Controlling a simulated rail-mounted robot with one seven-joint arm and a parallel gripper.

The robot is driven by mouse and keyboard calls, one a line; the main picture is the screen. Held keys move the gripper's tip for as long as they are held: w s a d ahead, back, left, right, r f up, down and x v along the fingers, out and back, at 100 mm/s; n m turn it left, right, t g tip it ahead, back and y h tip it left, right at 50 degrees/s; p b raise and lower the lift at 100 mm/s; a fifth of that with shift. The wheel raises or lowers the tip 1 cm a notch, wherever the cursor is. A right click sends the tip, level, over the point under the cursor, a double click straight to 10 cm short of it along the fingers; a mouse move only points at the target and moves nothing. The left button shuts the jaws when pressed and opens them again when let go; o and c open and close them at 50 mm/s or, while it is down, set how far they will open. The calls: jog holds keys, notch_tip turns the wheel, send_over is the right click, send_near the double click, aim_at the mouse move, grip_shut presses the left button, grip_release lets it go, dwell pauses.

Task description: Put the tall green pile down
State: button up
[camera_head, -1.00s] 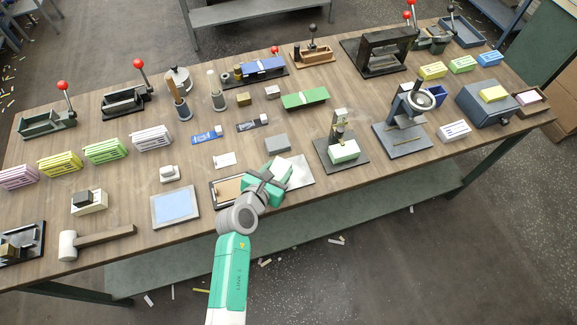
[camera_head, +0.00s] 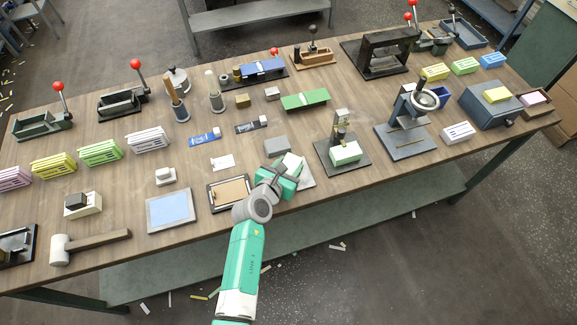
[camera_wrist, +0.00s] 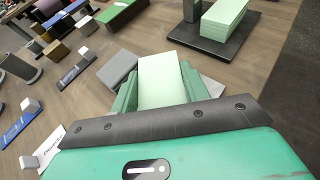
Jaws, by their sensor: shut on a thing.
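My gripper (camera_wrist: 160,88) is shut on a pale green pile (camera_wrist: 163,78), which stands between its dark green fingers in the wrist view. In the head view the gripper (camera_head: 280,176) is low over the front middle of the table, and the pile's pale top (camera_head: 293,160) shows just beyond it. A flat light-grey plate (camera_head: 306,179) lies under and to the right of the gripper. The pile's lower end is hidden, so I cannot tell whether it touches the plate.
A grey block (camera_head: 276,145) lies just beyond the pile. A black-based stand with another pale green stack (camera_head: 345,153) is close on the right. A framed brown board (camera_head: 230,193) lies on the left. The wooden table (camera_head: 200,240) has a bare strip along its front edge.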

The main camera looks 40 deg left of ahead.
jog(key=o, duration=1.1)
jog(key=shift+r, duration=0.2)
jog(key=p+v, duration=0.4)
jog(key=v, duration=0.8)
jog(key=shift+f, duration=0.1)
